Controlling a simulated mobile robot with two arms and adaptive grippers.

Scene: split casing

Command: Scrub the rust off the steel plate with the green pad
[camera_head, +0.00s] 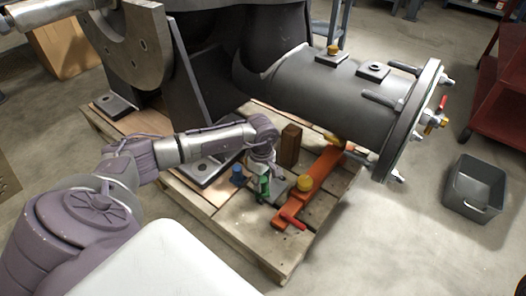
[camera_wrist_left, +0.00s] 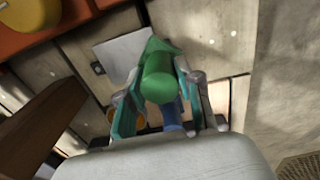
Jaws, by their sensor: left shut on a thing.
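My left gripper (camera_head: 262,172) is over the wooden pallet and points down. It is shut on the green pad (camera_head: 263,190), whose rounded green grip (camera_wrist_left: 158,82) sits between the fingers in the left wrist view. The grey steel plate (camera_head: 281,188) lies on the pallet just right of the pad. In the wrist view the plate (camera_wrist_left: 122,50) shows beyond the pad, partly hidden by it. I cannot tell whether the pad touches the plate, and no rust can be made out. My right gripper is out of view.
An orange bar (camera_head: 317,176) with a yellow knob (camera_head: 304,183) lies right of the plate. A brown block (camera_head: 290,146) stands behind, and a blue object (camera_head: 237,175) is left of the gripper. The large grey casing (camera_head: 335,95) overhangs the back. A grey bin (camera_head: 475,187) stands on the floor at right.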

